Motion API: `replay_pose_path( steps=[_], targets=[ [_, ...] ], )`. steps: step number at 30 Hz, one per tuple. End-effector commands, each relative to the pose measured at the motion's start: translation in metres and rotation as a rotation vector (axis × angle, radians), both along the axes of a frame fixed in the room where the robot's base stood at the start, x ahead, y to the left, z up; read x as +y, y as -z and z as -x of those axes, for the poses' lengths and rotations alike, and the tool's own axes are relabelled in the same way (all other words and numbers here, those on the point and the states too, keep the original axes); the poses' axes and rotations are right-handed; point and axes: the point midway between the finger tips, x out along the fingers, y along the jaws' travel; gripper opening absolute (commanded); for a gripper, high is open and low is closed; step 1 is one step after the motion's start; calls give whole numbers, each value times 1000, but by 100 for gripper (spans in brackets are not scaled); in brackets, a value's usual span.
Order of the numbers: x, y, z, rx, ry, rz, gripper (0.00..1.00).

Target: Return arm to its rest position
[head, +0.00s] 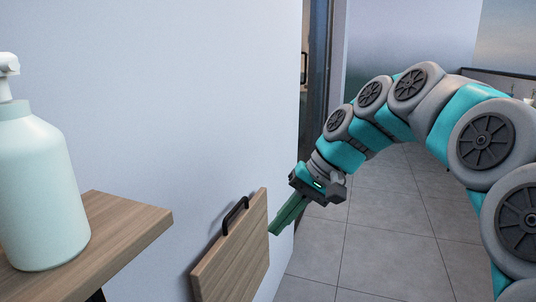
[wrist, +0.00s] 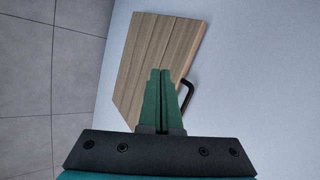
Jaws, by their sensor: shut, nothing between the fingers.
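My gripper (head: 272,232) has green fingers and reaches down from the right in the head view. Its fingertips are beside the right edge of a wooden panel (head: 238,262) with a black handle (head: 236,214). In the wrist view my gripper (wrist: 161,72) is shut and empty, its fingers side by side. There the fingertips overlap the wooden panel (wrist: 142,50), and the black handle (wrist: 187,92) shows just right of them. I cannot tell whether the fingertips touch the panel.
A wooden shelf (head: 125,225) with a pale green pump bottle (head: 40,190) stands at the left. A plain wall (head: 200,100) is behind the panel. Grey floor tiles (head: 385,215) lie open beyond the wall's edge, with a doorway (head: 316,80) behind.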

Motion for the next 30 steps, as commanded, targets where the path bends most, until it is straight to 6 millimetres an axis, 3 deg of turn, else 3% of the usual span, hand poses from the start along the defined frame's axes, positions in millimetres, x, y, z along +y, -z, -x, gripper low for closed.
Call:
replay_pose_path(
  steps=[1, 8, 18, 24, 30],
  targets=[
    [-1, 12, 21, 10, -15, 42, 0],
    [-25, 72, 103, 39, -60, 234, 0],
    [-92, 161, 223, 110, -86, 499, 0],
    [-119, 190, 266, 143, -89, 578, 0],
    [-125, 196, 276, 149, -90, 596, 0]
  ],
)
